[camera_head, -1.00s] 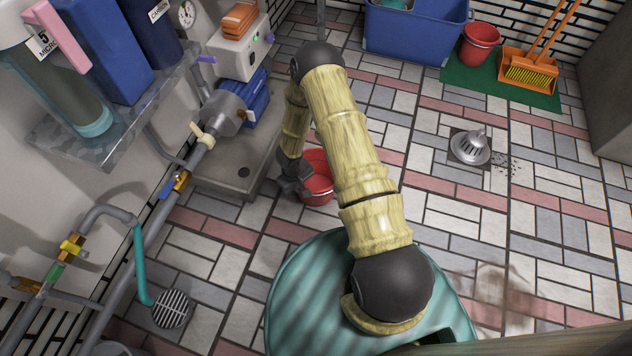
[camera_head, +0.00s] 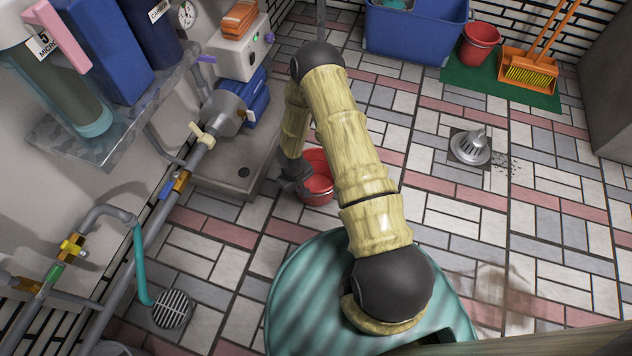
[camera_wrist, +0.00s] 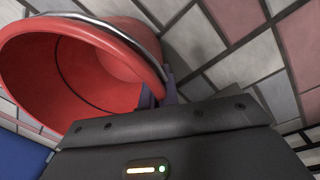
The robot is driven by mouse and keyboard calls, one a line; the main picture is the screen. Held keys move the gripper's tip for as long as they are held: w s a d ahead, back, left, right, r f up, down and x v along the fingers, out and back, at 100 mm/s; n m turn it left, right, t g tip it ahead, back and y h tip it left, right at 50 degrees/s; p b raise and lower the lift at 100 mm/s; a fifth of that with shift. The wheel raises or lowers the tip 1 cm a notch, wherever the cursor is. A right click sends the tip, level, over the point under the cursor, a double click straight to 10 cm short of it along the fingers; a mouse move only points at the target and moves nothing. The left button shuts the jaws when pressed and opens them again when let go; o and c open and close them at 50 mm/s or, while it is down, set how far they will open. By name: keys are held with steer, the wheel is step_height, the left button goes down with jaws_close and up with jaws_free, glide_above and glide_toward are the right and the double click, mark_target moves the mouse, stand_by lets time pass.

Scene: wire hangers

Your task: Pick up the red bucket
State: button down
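A red bucket (camera_head: 320,188) stands on the tiled floor beside the grey pump base, partly hidden behind my arm. My gripper (camera_head: 293,184) is at the bucket's left side. A second red bucket (camera_head: 478,46) stands on the green mat at the back right.
A pump on a grey base (camera_head: 232,172) is just left of the bucket. Pipes (camera_head: 150,240) run along the left wall. A blue bin (camera_head: 415,35), a green mat (camera_head: 470,80) and an orange dustpan (camera_head: 528,70) are at the back. The floor to the right is mostly clear around a metal drain piece (camera_head: 470,147).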

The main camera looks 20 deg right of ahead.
steer(key=shift+r, duration=0.1)
step_height(320, 180, up, 10)
steer(key=p, duration=0.5)
stand_by(0.5)
